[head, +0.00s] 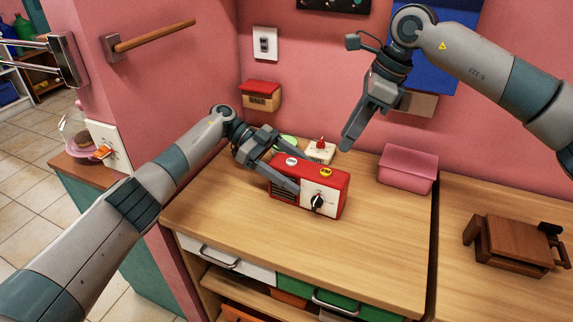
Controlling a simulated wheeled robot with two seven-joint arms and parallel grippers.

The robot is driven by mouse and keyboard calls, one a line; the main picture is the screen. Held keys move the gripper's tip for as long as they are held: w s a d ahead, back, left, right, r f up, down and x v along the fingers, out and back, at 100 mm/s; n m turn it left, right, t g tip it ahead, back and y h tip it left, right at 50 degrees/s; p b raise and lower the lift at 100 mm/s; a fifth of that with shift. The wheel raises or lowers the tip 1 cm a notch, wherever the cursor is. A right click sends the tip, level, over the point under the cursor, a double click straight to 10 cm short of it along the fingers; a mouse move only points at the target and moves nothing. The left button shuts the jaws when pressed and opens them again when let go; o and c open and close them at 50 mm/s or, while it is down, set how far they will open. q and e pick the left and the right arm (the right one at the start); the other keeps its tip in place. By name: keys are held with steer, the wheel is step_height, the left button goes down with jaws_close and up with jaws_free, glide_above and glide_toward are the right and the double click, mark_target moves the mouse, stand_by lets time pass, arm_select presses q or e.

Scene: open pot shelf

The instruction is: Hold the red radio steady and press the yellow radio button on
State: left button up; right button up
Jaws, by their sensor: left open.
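The red radio (312,204) stands on the wooden counter, with a white front panel and a black knob. The yellow button (326,171) is on its top, toward the right end. A white round spot is on the top's left part. My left gripper (297,172) is open at the radio's left part, with one finger across the front face and the other toward the back; contact is unclear. My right gripper (350,140) hangs above and behind the radio, pointing down, apart from the button. Its fingers overlap in this view, so their gap cannot be judged.
A white box with a red knob (320,152) and a green item (286,141) sit behind the radio. A pink bin (408,169) stands to the right. A red-lidded wall box (261,95) hangs behind. The front counter (365,240) is clear.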

arm_select(q)
steer(key=shift+x, duration=0.85)
steer(key=c, duration=1.7)
arm_select(e)
steer(key=shift+c, duration=0.9)
jaws_close()
